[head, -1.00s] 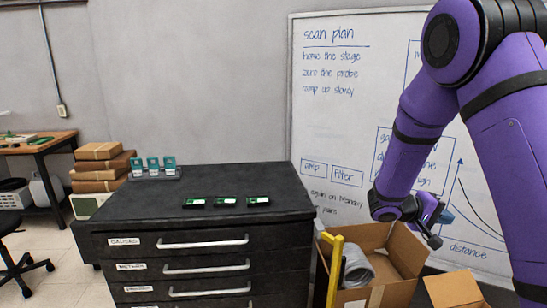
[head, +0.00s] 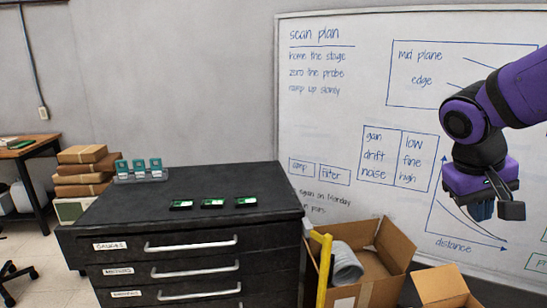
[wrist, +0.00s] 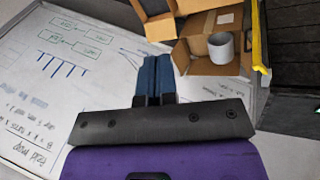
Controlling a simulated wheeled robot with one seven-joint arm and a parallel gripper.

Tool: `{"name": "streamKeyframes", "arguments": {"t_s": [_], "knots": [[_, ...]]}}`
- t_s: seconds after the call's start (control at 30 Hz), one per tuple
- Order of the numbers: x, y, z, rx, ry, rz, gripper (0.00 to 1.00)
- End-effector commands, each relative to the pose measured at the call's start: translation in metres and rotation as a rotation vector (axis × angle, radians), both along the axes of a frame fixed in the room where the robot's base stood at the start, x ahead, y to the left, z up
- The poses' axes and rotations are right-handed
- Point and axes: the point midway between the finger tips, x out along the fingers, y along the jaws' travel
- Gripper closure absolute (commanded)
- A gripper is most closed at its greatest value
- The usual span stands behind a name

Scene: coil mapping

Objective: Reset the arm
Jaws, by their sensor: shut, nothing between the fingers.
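My gripper (head: 482,210) hangs at the right of the head view, pointing down in front of the whiteboard, with my purple arm reaching in from the right edge. In the wrist view its blue fingers (wrist: 155,78) are together with nothing between them. It is well to the right of the black drawer cabinet (head: 190,265) and above the cardboard boxes.
Three green boards (head: 212,203) lie on the cabinet top, with a rack of teal-topped items (head: 140,172) behind. An open carton (head: 385,265) holding a grey roll (head: 345,264) stands right of the cabinet, beside a yellow post (head: 323,270). The whiteboard (head: 330,120) stands behind.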

Motion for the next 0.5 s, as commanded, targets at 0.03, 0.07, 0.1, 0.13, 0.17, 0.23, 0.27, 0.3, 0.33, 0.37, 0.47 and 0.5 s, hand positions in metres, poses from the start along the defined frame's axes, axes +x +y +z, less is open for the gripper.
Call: {"name": "streamKeyframes", "arguments": {"t_s": [0.03, 0.07, 0.1, 0.13, 0.17, 0.23, 0.27, 0.3, 0.33, 0.37, 0.47, 0.5], "knots": [[-0.01, 0.006, 0.007, 0.039, -0.036, 0.014, 1.0], [-0.015, 0.009, 0.009, 0.063, -0.052, 0.025, 1.0], [-0.022, 0.014, 0.013, 0.092, -0.075, 0.038, 1.0], [-0.027, 0.018, 0.016, 0.115, -0.093, 0.049, 1.0], [-0.032, 0.022, 0.018, 0.135, -0.113, 0.06, 1.0], [-0.044, 0.031, 0.025, 0.182, -0.158, 0.09, 1.0], [-0.049, 0.035, 0.027, 0.202, -0.179, 0.103, 1.0], [-0.055, 0.04, 0.03, 0.226, -0.207, 0.12, 1.0], [-0.059, 0.043, 0.033, 0.242, -0.228, 0.132, 1.0], [-0.064, 0.047, 0.035, 0.257, -0.247, 0.143, 1.0], [-0.075, 0.057, 0.04, 0.297, -0.304, 0.181, 1.0], [-0.078, 0.06, 0.042, 0.309, -0.321, 0.192, 1.0]]}}
